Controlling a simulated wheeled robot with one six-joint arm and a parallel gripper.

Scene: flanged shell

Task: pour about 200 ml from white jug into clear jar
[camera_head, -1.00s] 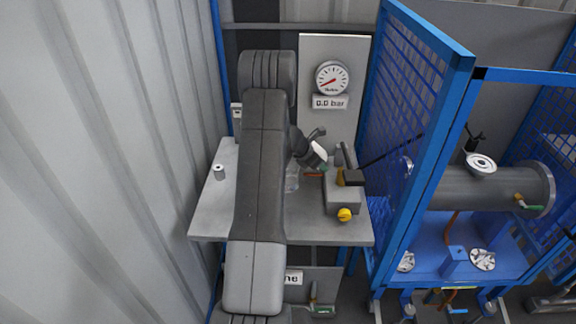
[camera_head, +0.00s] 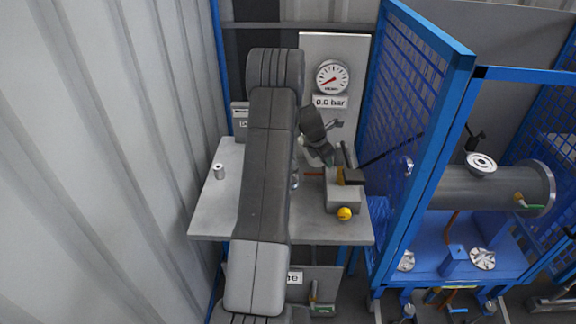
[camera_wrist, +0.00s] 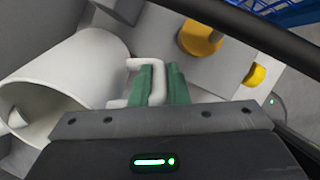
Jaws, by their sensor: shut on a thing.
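The white jug (camera_wrist: 85,65) fills the left of the wrist view, with its round mouth facing lower left. It looks tilted, but I cannot see any liquid or stream. My gripper (camera_wrist: 158,78) has its green fingers shut on the jug's handle. In the head view my arm covers much of the bench, and the jug is not clearly visible there. The clear jar (camera_head: 295,180) shows only as a sliver at the right edge of my arm, standing on the bench. I cannot tell its fill level or whether the jug's mouth is over it.
The grey bench (camera_head: 215,215) also holds a grey block with a yellow knob (camera_head: 344,214) on the right and a small metal cylinder (camera_head: 219,171) on the left. A gauge (camera_head: 332,77) is on the panel behind. A blue mesh fence (camera_head: 405,120) stands close on the right.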

